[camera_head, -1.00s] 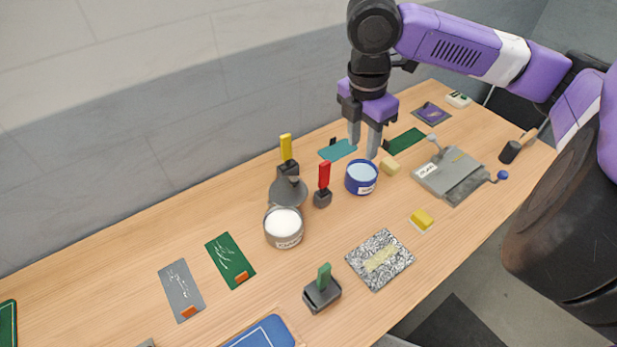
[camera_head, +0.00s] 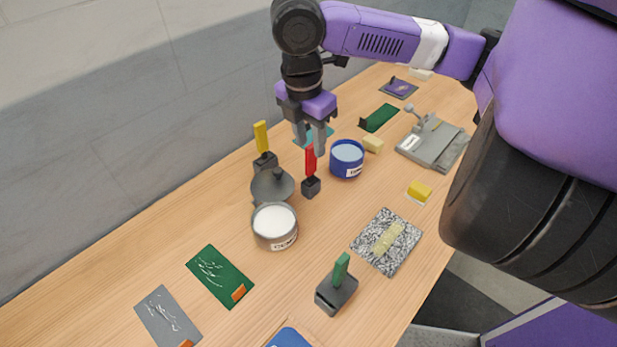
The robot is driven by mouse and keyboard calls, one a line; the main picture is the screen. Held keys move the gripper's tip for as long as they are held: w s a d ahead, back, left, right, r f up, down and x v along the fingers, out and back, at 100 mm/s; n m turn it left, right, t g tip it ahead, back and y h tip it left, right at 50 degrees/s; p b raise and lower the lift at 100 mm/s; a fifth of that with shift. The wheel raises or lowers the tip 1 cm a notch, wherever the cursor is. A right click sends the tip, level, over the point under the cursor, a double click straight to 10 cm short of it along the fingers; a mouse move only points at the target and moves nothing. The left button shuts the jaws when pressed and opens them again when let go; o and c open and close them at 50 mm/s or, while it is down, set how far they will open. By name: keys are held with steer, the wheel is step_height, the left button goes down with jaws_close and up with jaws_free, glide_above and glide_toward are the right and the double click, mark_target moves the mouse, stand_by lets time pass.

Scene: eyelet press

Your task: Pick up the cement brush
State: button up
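A brush-like tool with an upright red handle (camera_head: 310,160) and a dark block base stands on the table, just left of a blue tin (camera_head: 347,160) with a white label. It may be the cement brush; no readable mark confirms it. My gripper (camera_head: 311,150) is open and points down, its two grey fingers apart. In the picture the fingertips lie on either side of the top of the red handle. I cannot tell whether they touch it or are behind it. Other upright handles are a yellow one (camera_head: 261,138) and a green one (camera_head: 341,270), both on dark bases.
A grey tin of white stuff (camera_head: 274,224) stands in front. A grey press plate (camera_head: 432,143), a speckled mat (camera_head: 372,240), a yellow block (camera_head: 419,191), a cream block (camera_head: 373,144) and a green card (camera_head: 219,275) lie around. Bare wood shows front left.

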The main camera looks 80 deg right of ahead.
mark_target(312, 172)
steer(key=shift+f+b, duration=0.4)
steer(key=shift+f, duration=0.35)
steer(key=shift+s+d+f+p, duration=0.1)
steer(key=shift+d+f+p, duration=0.1)
steer(key=shift+f, duration=1.05)
steer(key=shift+d+f+p, duration=0.15)
steer(key=shift+f, duration=1.15)
steer(key=shift+s+d+f+p, duration=0.1)
steer(key=shift+d+f+p, duration=0.1)
steer(key=shift+f, duration=1.05)
steer(key=shift+c, duration=0.3)
jaws_close()
